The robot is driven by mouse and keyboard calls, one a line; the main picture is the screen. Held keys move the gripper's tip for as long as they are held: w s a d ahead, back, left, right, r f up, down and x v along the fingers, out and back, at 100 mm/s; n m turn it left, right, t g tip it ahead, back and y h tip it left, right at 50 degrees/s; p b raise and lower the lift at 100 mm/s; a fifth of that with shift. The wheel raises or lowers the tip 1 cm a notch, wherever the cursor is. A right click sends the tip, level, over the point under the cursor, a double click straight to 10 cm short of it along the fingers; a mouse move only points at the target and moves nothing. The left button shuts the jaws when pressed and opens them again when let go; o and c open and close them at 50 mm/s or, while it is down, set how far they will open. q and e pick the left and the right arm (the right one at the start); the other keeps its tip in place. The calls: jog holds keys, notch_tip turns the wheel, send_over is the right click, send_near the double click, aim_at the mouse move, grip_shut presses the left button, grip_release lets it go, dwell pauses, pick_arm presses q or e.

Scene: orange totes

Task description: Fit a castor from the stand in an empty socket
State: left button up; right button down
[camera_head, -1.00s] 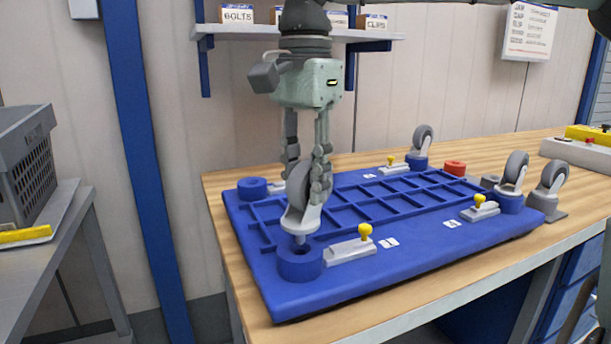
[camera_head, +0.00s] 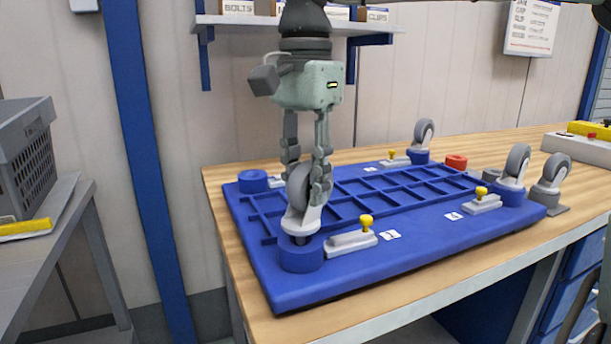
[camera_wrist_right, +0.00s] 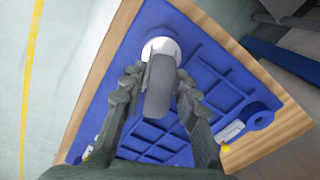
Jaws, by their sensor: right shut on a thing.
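My right gripper (camera_head: 308,172) is shut on a castor with a grey wheel and white fork (camera_head: 302,218). The castor is upright over the front-left blue socket (camera_head: 300,259) of the blue base, its short dark stem at the socket's mouth and apparently partly inside. The wrist view shows the wheel (camera_wrist_right: 158,85) between the fingers; the castor hides the socket beneath. The back-left socket (camera_head: 253,182) holds no castor. Castors stand in the back socket (camera_head: 423,135) and right socket (camera_head: 515,168). Another castor (camera_head: 553,172) is on a grey stand at the right. My left gripper is out of view.
Grey latches with yellow knobs (camera_head: 366,221) sit beside the sockets. A control box (camera_head: 580,148) is at the far right. A grey crate (camera_head: 28,160) stands at left.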

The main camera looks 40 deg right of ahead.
jog(key=shift+f+b, duration=0.35)
jog(key=shift+f, duration=0.3)
jog(key=shift+f, duration=0.35)
dwell(0.3)
jog(key=c, duration=1.1)
grip_release()
jog(key=shift+o, duration=0.2)
jog(key=shift+f, duration=0.1)
notch_tip(320, 180, up, 12)
jog(key=shift+r, duration=0.1)
